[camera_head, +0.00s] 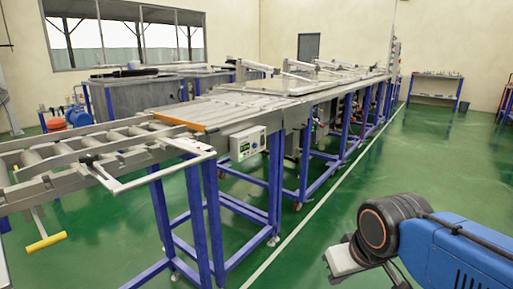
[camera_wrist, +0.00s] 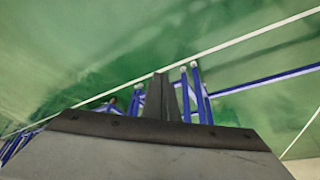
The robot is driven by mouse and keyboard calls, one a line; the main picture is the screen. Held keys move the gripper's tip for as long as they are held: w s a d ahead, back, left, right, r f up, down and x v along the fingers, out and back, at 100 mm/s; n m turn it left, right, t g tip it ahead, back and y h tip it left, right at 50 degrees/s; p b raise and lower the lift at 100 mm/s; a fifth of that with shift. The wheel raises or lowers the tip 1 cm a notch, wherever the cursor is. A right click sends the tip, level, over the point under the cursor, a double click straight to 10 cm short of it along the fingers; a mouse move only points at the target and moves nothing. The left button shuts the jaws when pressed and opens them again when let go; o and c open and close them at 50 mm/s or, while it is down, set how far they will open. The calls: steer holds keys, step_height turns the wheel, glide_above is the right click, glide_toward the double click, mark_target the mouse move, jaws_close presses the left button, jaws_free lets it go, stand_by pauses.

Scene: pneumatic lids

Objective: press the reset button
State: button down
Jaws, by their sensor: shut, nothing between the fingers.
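A grey control box (camera_head: 247,143) with a small green display is mounted on the near side of the conveyor line, left of the middle in the head view. Small buttons show on its face, but they are too small to tell which one is the reset button. My gripper (camera_wrist: 160,78) is shut and empty in the wrist view, its two dark fingers together, with green floor and blue legs beyond. In the head view my wrist is at the lower right, well apart from the box. The box cannot be made out in the wrist view.
A roller conveyor (camera_head: 70,150) with a yellow-ended handle (camera_head: 46,242) is at the left. Blue legs (camera_head: 202,210) stand below the line. Green floor (camera_head: 330,205) with a white stripe lies open between the line and my arm. A workbench (camera_head: 434,92) stands far back right.

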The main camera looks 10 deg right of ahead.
mark_target(255, 145)
steer(key=w+d+r+n+t, duration=0.1)
steer(key=w+r+n+t, duration=0.1)
steer(key=w, duration=1.5)
steer(key=w+d+r+n+t+h, duration=0.1)
steer(key=w+r+n+t, duration=0.2)
steer(key=w, duration=1.4)
steer(key=w+d+r+n+t+h, duration=0.1)
steer(key=w+r+n+t, duration=0.2)
steer(key=w+t, duration=0.5)
steer(key=shift+w+r+t, duration=0.4)
steer(key=shift+w+r, duration=0.05)
steer(key=shift+w, duration=3.95)
steer(key=shift+w, duration=0.1)
steer(key=w+a, duration=0.5)
steer(key=w, duration=0.1)
steer(key=shift+w+a, duration=0.2)
steer(key=shift+w, duration=0.15)
steer(key=shift+w+a, duration=0.25)
steer(key=shift+w, duration=0.05)
